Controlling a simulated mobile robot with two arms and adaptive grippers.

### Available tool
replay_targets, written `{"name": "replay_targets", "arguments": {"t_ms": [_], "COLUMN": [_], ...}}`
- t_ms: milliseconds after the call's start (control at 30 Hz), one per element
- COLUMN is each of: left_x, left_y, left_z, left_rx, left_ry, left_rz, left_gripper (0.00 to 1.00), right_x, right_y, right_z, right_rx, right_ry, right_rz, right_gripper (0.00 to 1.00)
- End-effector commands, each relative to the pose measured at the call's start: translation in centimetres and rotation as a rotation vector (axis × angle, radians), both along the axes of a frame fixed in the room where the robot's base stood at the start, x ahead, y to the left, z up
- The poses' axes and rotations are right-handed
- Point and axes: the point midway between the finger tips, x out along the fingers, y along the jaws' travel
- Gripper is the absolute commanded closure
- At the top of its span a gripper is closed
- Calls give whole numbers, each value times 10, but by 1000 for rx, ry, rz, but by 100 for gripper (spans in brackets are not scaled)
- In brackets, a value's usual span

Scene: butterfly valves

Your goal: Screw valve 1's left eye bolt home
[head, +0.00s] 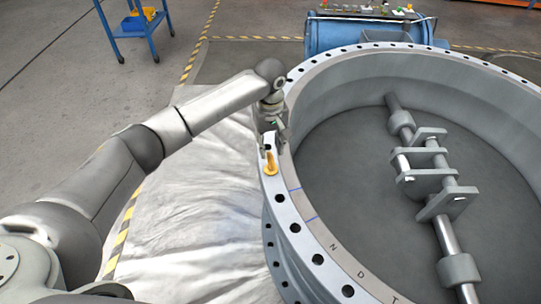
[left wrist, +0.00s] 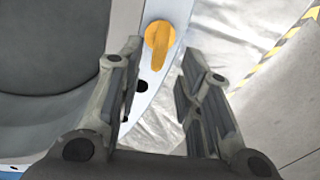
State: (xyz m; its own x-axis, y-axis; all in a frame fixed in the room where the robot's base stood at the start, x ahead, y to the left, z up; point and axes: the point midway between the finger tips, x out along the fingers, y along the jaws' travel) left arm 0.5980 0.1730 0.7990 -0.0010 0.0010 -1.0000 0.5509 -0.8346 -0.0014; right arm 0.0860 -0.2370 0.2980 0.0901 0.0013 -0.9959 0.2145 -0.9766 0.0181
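Valve 1 is a large grey ring (head: 279,228) with a flange pierced by several holes. The orange eye bolt (head: 271,165) stands on the flange's left part, in line with the bolt holes; how deep it sits cannot be told. It also shows in the left wrist view (left wrist: 159,45), just beyond the fingertips and roughly between their lines. My left gripper (head: 268,141) is over the flange, just behind the eye bolt in the head view. In the left wrist view the gripper (left wrist: 160,62) is open and empty, its fingers apart. My right gripper is not in view.
A shaft with brackets (head: 426,170) crosses the inside of the valve. A blue cylinder (head: 345,33) with small items on top stands behind the ring. A blue cart (head: 134,25) is at the back left. Wrinkled pale sheeting (head: 190,220) lies left of the valve.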

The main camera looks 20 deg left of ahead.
Motion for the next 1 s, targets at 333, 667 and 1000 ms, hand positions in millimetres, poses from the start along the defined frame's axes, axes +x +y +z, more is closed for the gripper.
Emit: {"name": "replay_targets", "arguments": {"t_ms": [333,667,1000], "left_x": [0,0,0], "left_y": [0,0,-1], "left_z": [-46,-50,-50], "left_rx": [-1,-1,-1], "left_ry": [-1,-1,-1], "left_rz": [-1,-2,-2], "left_gripper": [67,67,100], "right_x": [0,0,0], "right_y": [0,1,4], "right_z": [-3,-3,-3], "right_rx": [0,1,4], "right_ry": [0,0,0], "right_rz": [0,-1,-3], "right_gripper": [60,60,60]}}
